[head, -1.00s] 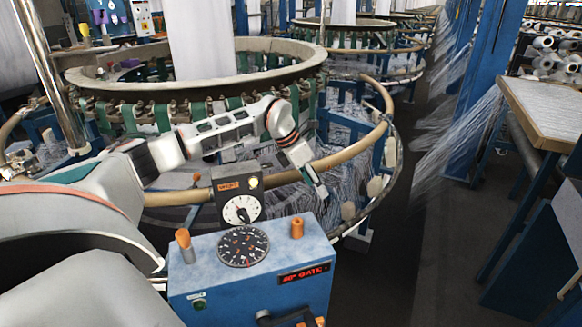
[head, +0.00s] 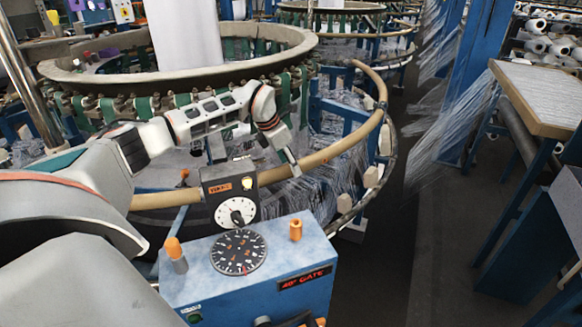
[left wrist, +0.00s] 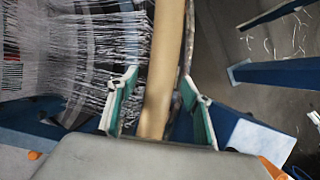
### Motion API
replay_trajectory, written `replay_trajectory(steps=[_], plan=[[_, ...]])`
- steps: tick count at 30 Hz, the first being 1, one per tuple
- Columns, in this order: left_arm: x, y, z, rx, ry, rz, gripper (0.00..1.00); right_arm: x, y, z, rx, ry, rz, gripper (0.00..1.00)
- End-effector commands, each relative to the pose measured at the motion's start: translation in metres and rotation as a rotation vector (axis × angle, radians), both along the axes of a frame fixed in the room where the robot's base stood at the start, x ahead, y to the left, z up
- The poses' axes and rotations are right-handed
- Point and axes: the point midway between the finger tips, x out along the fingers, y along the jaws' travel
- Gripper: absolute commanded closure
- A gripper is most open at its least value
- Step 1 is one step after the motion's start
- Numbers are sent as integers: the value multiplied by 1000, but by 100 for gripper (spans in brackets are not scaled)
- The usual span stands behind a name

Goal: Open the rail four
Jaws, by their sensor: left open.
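The curved tan rail (head: 340,145) wraps around the front and right of the circular loom (head: 180,65). It looks like one continuous bar here, and no rail number is readable. My left gripper (head: 294,168) reaches down to the rail just right of the dial box. In the left wrist view, the rail (left wrist: 165,45) runs lengthwise between the two green-lined fingers of my open left gripper (left wrist: 158,108). The fingers stand apart on either side of it; contact is not clear. My right gripper is not in view.
A blue control box (head: 250,275) with dials, orange knobs and a red "40° GATE" display stands in front. A dark dial box (head: 230,195) sits above it by the rail. A wooden-topped table (head: 540,95) is at the right. The aisle floor (head: 430,220) is clear.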

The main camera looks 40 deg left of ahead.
Motion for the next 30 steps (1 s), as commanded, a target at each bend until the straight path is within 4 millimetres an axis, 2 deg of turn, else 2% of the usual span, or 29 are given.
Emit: replay_trajectory(steps=[6,15,17,21,26,30], plan=[[8,-3,-18,-1,-1,0,51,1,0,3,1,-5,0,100],[9,-3,-20,-1,-1,0,51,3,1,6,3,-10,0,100],[9,-3,-20,-1,-1,0,64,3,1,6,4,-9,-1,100],[8,-3,-20,-1,-1,0,100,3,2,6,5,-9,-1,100],[9,-3,-16,-1,2,-1,100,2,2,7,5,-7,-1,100],[12,-2,7,-6,28,3,100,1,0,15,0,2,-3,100]])
